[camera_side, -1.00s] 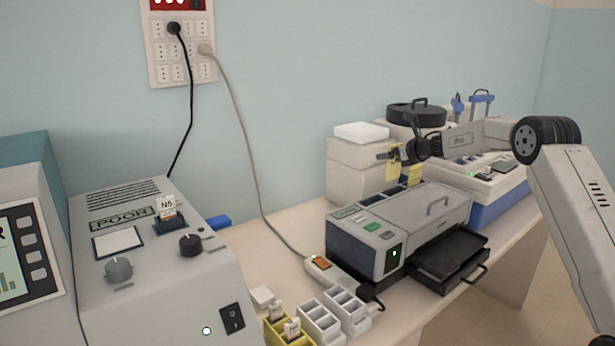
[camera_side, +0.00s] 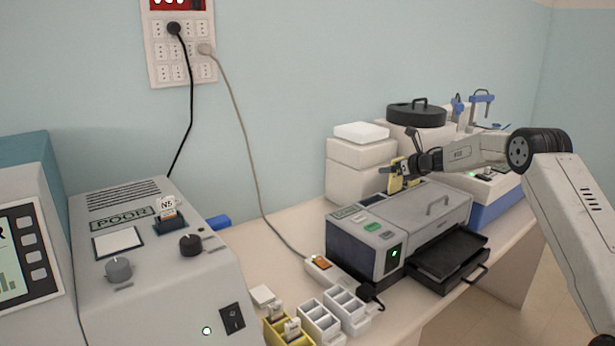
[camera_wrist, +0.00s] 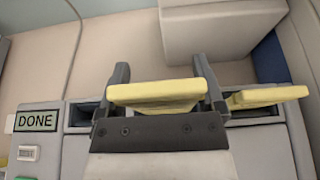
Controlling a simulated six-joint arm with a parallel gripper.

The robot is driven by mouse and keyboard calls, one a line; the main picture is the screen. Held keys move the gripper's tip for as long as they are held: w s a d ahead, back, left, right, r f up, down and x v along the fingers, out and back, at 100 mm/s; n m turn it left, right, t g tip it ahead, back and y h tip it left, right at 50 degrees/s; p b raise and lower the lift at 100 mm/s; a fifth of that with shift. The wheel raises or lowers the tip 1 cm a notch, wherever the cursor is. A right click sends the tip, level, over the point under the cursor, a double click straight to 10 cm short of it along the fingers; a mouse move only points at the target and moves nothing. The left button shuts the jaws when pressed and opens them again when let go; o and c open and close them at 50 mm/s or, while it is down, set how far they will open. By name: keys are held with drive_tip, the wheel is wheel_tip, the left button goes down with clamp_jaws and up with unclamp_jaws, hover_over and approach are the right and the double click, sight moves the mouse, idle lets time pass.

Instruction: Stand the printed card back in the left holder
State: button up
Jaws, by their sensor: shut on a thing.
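My gripper (camera_wrist: 161,80) is shut on a yellow card (camera_wrist: 155,94), with one dark finger at each side of it. I cannot make out any print on the card. In the side view my gripper (camera_side: 408,168) holds the card (camera_side: 396,183) at the back of the grey machine (camera_side: 440,207). A second yellow card (camera_wrist: 268,97) stands tilted just right of my gripper.
White boxes (camera_side: 355,155) stand close behind the machine. A black tray (camera_side: 455,258) sticks out at its front. Small racks (camera_side: 320,322) stand on the table in front.

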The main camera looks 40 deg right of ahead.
sight(397, 178)
drive_tip(key=shift+f, duration=1.85)
drive_tip(key=shift+f, duration=0.2)
drive_tip(key=o, duration=1.1)
drive_tip(key=shift+r, duration=0.2)
drive_tip(key=shift+s+r, duration=0.2)
drive_tip(key=shift+s, duration=0.2)
drive_tip(key=shift+v, duration=5.55)
drive_tip(key=shift+a, duration=0.1)
